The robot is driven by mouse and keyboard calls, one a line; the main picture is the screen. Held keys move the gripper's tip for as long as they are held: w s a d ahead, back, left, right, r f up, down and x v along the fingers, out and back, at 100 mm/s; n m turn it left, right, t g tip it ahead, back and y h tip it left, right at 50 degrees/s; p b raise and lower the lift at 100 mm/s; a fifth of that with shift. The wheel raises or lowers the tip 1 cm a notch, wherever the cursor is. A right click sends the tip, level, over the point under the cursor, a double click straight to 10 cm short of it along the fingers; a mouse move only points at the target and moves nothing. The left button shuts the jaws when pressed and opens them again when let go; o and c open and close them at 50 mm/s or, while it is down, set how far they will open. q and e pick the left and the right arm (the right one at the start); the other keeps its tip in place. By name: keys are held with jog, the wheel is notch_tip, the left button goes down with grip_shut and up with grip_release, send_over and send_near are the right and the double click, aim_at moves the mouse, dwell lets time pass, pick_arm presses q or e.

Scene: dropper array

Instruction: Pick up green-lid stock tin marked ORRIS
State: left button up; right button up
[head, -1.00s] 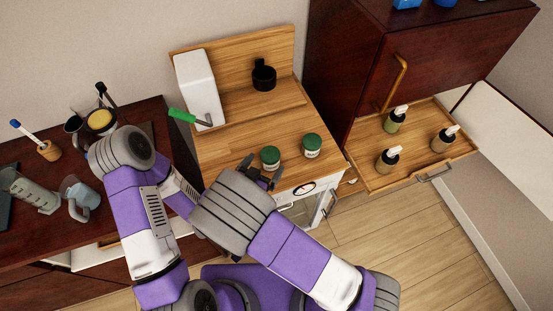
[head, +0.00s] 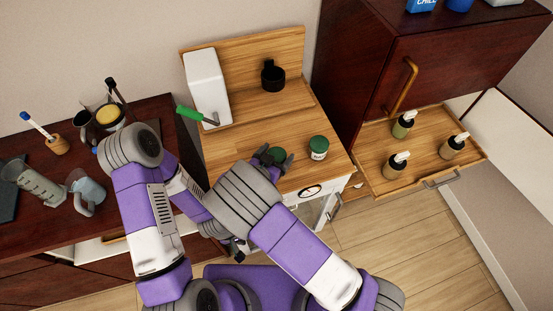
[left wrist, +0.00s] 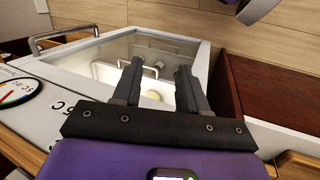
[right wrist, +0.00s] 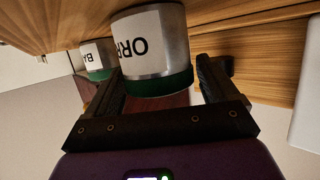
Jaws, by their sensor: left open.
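The green-lid tin marked ORR… (right wrist: 150,50) shows large in the right wrist view, upside down there. In the head view its green lid (head: 277,153) is partly hidden by my right gripper (head: 272,159). The right fingers (right wrist: 160,85) are apart, one on each side of the tin's lid end, with a clear gap on the right-hand side. My left gripper (left wrist: 155,85) is open and empty, low in front of the white oven-like unit; it shows small in the head view (head: 238,249).
A second green-lid tin (head: 318,148), its label starting BA (right wrist: 97,58), stands close beside it. A white dispenser with a green handle (head: 207,88) and a black cup (head: 272,76) stand behind. A wooden tray (head: 425,167) with several dropper bottles is at right.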

jog(key=c, duration=0.8)
